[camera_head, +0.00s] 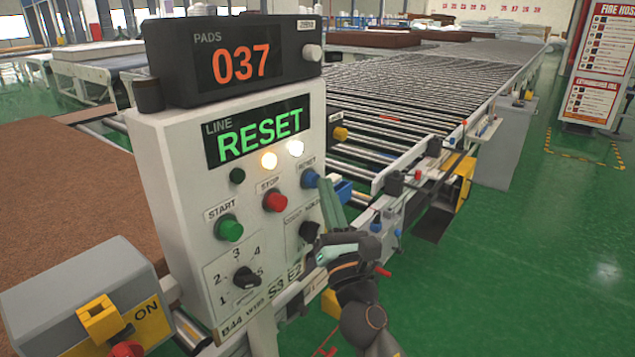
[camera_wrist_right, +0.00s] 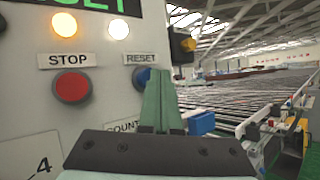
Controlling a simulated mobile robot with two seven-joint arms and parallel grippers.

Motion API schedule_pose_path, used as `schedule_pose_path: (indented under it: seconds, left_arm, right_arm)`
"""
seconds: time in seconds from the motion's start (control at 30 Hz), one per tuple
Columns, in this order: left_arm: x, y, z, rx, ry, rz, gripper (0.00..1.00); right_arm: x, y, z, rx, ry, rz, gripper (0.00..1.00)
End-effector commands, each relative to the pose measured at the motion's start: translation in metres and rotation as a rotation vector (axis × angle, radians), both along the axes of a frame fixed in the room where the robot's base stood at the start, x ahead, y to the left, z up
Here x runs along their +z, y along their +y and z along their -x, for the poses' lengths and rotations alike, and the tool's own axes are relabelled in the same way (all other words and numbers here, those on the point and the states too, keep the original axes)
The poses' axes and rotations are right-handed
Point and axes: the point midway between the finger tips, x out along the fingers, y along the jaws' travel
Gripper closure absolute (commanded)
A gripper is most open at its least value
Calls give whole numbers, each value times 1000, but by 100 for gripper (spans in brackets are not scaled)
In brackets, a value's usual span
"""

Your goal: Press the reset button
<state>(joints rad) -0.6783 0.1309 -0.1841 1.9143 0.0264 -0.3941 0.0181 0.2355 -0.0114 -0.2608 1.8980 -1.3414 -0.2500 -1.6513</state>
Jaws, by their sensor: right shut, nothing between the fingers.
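The blue reset button (camera_head: 309,178) sits at the right of the white control panel (camera_head: 165,190), under its RESET label. In the right wrist view the button (camera_wrist_right: 140,79) is partly hidden behind the fingertips. My right gripper (camera_head: 324,184) has its green fingers together and empty, pointing up at the button's right side. In the right wrist view its fingertips (camera_wrist_right: 159,74) overlap the button's right part. I cannot tell whether they touch it. The line display (camera_head: 259,132) reads RESET in green. My left gripper is not in view.
A red stop button (camera_head: 275,201) and green start button (camera_head: 229,228) are on the same panel. Two lamps (camera_head: 269,160) glow above. A grey box with a yellow switch (camera_head: 101,320) stands at lower left. A roller conveyor (camera_head: 420,85) runs behind; green floor is clear at right.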

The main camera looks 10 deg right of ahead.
Motion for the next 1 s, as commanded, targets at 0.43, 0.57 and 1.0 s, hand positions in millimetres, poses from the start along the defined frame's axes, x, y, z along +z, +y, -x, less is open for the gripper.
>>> schedule_pose_path:
  seconds: [0.43,0.57,1.0]
  left_arm:
    - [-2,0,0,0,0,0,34]
    - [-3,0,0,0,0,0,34]
    - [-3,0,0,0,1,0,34]
  right_arm:
    - [-1,4,-5,1,1,1,100]
    - [0,5,-6,1,1,1,100]
    - [-1,7,-8,2,1,1,100]
